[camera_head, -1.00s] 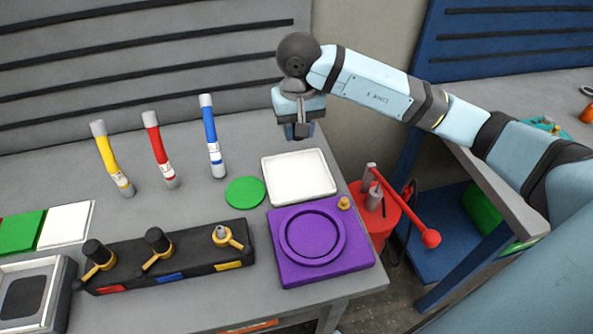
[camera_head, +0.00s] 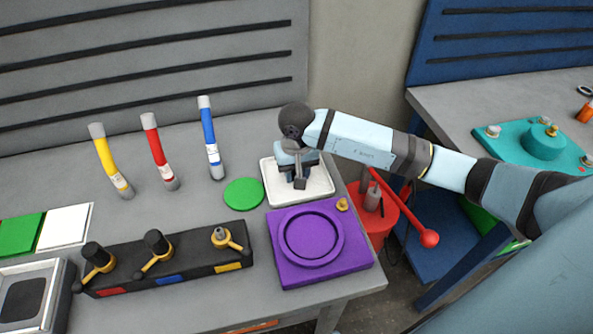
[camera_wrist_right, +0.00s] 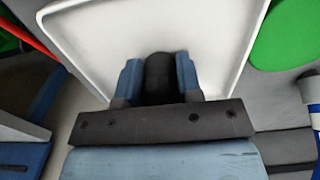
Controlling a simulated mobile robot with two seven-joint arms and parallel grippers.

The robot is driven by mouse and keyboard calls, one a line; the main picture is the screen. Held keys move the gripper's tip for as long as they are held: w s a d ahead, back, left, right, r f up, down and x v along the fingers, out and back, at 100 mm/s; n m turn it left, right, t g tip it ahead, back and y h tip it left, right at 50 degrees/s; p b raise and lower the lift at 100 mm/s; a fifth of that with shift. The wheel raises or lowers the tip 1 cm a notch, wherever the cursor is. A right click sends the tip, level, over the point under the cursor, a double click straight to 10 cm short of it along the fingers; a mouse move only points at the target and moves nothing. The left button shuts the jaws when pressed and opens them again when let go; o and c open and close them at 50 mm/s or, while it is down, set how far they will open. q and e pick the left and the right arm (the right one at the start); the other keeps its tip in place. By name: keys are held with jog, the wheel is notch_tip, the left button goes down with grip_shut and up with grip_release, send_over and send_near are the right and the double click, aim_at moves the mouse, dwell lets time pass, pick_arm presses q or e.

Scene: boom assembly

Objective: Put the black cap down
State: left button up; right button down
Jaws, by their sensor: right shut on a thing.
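My right gripper (camera_head: 298,178) is over the white tray (camera_head: 318,192) at the back right of the bench. In the right wrist view its two blue fingers (camera_wrist_right: 160,75) are shut on the black cap (camera_wrist_right: 159,78), with the white tray (camera_wrist_right: 210,28) below. I cannot tell whether the cap touches the tray. Two other black caps stand on the left (camera_head: 93,250) and middle (camera_head: 155,239) posts of the black block (camera_head: 190,262). The block's right post (camera_head: 221,236) is bare metal. My left gripper is not in view.
A purple fixture (camera_head: 325,262) stands in front of the tray, and a green disc (camera_head: 243,194) lies left of it. Yellow, red and blue tubes (camera_head: 211,140) stand further left. A red can with a red lever (camera_head: 400,208) is beyond the bench's right edge.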

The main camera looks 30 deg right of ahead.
jog(key=shift+f, duration=0.15)
jog(key=c, duration=0.8)
grip_release()
notch_tip(320, 180, up, 12)
jog(key=shift+r+b, duration=0.2)
jog(key=shift+b, duration=0.15)
jog(key=shift+f, duration=0.1)
